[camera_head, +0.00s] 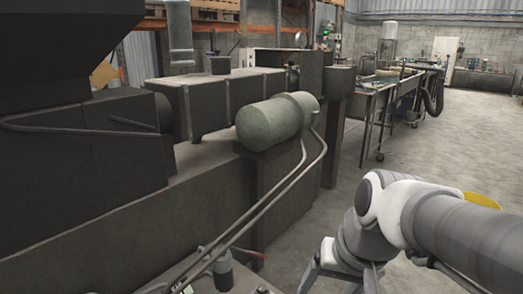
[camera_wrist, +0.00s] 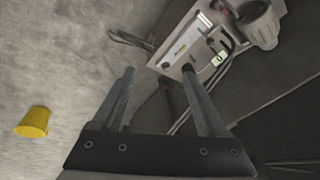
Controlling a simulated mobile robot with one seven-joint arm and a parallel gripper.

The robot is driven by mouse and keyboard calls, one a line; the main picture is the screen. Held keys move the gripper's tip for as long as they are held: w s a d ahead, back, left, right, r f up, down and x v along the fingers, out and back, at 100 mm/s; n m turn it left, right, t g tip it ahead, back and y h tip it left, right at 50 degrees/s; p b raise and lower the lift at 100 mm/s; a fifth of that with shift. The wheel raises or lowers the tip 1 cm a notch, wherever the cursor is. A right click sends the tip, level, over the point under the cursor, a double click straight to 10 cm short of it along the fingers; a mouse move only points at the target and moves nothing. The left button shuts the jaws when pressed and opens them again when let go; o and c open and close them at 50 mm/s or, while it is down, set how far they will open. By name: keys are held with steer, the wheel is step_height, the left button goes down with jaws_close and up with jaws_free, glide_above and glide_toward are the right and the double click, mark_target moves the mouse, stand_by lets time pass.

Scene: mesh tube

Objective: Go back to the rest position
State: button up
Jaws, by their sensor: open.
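My gripper (camera_head: 338,278) hangs at the lower right of the head view, below my grey and white arm, and its tips are cut off or hard to make out there. In the wrist view my gripper (camera_wrist: 158,72) shows two grey fingers set well apart, open, with nothing between them. Beyond the fingers are dark machine parts and the floor. My arm reaches in from the right edge of the head view, bent at a white joint.
A large dark machine (camera_head: 215,195) with a grey-green cylinder (camera_head: 270,122) fills the left. A yellow bucket (camera_wrist: 33,122) stands on the floor; it shows partly behind my arm in the head view (camera_head: 482,199). A metal table (camera_head: 375,90) stands farther back. Concrete floor (camera_head: 455,145) is open at right.

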steer(key=s+d+r+n+t+h, duration=0.2)
steer(key=s+d+r, duration=0.1)
steer(key=s, duration=0.1)
step_height(320, 180, up, 15)
steer(key=p, duration=1.5)
steer(key=shift+s+d, duration=0.25)
steer(key=shift+s, duration=0.05)
steer(key=shift+a, duration=0.1)
